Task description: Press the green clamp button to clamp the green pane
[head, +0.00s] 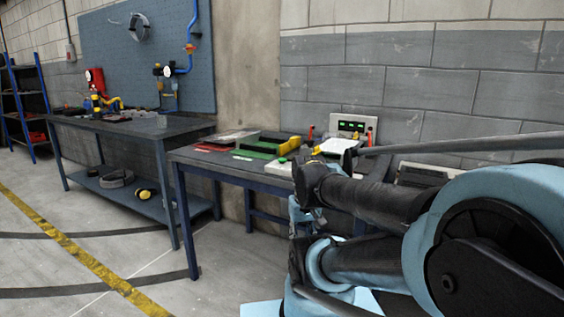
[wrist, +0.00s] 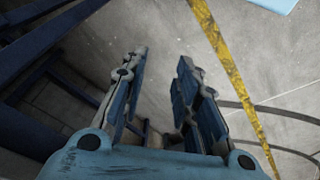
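The green pane (head: 259,146) lies flat on the blue-legged workbench (head: 228,171) in the head view, beside a yellow-topped bar. A small green button (head: 282,160) sits on a pale base at the bench's front edge, to the right of the pane. It appears to be the clamp button. My gripper is in the wrist view (wrist: 160,75), its two fingers apart with nothing between them. It points down at the floor near dark blue bench legs. In the head view my arm covers the bench's right part. The button and pane are not in the wrist view.
A white device with a green display (head: 350,126) stands at the back of the bench. A second workbench (head: 130,130) with tools stands to the left. A yellow floor line (head: 85,255) crosses open concrete floor at the left.

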